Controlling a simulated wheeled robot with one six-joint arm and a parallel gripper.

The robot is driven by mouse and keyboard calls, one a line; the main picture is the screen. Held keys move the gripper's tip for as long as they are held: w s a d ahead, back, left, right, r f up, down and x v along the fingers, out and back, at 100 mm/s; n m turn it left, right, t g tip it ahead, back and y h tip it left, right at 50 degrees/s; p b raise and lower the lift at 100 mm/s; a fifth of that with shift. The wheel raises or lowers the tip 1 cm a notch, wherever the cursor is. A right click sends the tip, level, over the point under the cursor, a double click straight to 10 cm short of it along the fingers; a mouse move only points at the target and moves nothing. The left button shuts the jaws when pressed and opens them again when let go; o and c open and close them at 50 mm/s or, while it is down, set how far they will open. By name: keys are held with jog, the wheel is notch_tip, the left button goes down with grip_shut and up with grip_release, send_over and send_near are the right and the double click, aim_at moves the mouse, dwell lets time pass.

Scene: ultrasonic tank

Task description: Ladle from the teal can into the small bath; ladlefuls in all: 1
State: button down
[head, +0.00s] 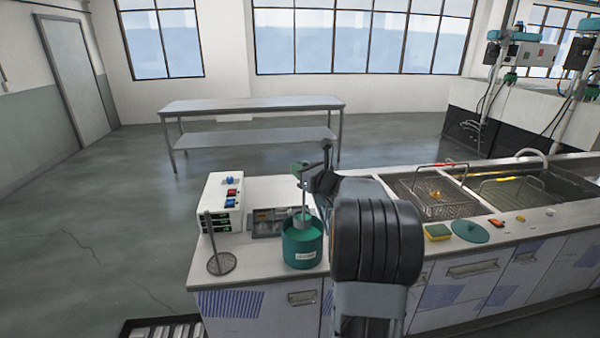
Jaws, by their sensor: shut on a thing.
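The teal can (302,250) stands upright on the left part of the counter, with a pale label on its front. A thin grey ladle handle (304,200) rises almost upright from the can's mouth. The ladle's bowl is hidden, and I cannot see the liquid. My gripper (304,176) is above the can, shut on the upper part of the ladle, partly hidden by my dark arm. A small steel bath (259,234) is set in the counter just behind and left of the can; its right part is hidden by the can and ladle.
A white control box (219,205) and a round mesh skimmer (221,263) are left of the can. Right of my arm are a sponge (438,232), a teal lid (470,232) and larger sinks with a wire basket (435,196). A steel table (250,106) stands behind.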

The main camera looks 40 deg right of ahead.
jog(key=shift+r+p, duration=1.7)
jog(key=shift+r, duration=1.15)
jog(key=shift+f, duration=0.1)
